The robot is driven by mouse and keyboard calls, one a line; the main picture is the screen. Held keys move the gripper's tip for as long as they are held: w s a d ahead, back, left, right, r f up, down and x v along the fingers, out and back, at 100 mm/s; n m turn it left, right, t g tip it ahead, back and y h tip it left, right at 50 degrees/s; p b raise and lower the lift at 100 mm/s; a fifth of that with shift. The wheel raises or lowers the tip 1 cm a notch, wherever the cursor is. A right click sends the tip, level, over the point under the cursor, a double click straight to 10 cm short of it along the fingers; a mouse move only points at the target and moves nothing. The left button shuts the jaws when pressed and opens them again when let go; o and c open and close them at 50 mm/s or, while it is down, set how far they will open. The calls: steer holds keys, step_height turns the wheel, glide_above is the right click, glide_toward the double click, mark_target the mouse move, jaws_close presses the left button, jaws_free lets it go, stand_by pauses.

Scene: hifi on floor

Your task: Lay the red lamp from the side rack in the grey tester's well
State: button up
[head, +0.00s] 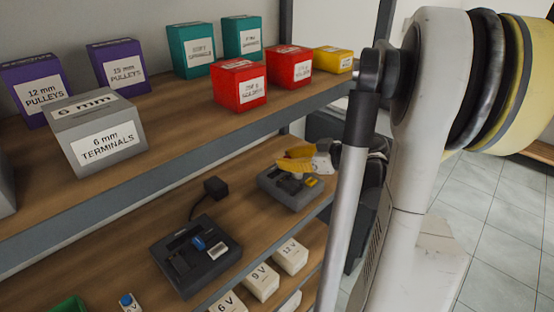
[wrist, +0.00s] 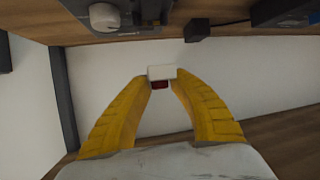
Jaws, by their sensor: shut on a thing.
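My gripper (head: 292,160) has yellow fingers and is over the back right of the lower shelf. In the wrist view, my gripper (wrist: 162,80) is shut on a small white block with a dark red part, which I take for the red lamp (wrist: 160,85). The head view does not show the lamp clearly. Two dark grey devices lie on that shelf. The nearer one (head: 225,268) has recesses, a blue piece and a pale label. The farther one (head: 267,184), just below my gripper, has a yellow label. Which is the tester, I cannot tell for sure.
A black block with a cable (head: 215,187) stands between the devices. White voltage boxes (head: 261,281) are along the front. A small blue-topped white piece (head: 126,301) is at the bottom. The upper shelf (head: 180,120) holds labelled boxes and overhangs the lower one.

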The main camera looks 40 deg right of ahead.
mark_target(287, 183)
steer(key=shift+w, duration=0.1)
steer(key=shift+s+f+b, duration=0.2)
steer(key=shift+f+b, duration=0.3)
steer(key=shift+b, duration=0.05)
steer(key=shift+f+b, duration=1.9)
steer(key=shift+f, duration=0.5)
steer(key=shift+f+b, duration=0.4)
steer(key=shift+b, duration=0.15)
steer(key=o, duration=1)
steer(key=shift+c, duration=0.2)
steer(key=shift+r, duration=0.15)
steer(key=shift+r+p, duration=2.85)
steer(key=shift+r, duration=0.55)
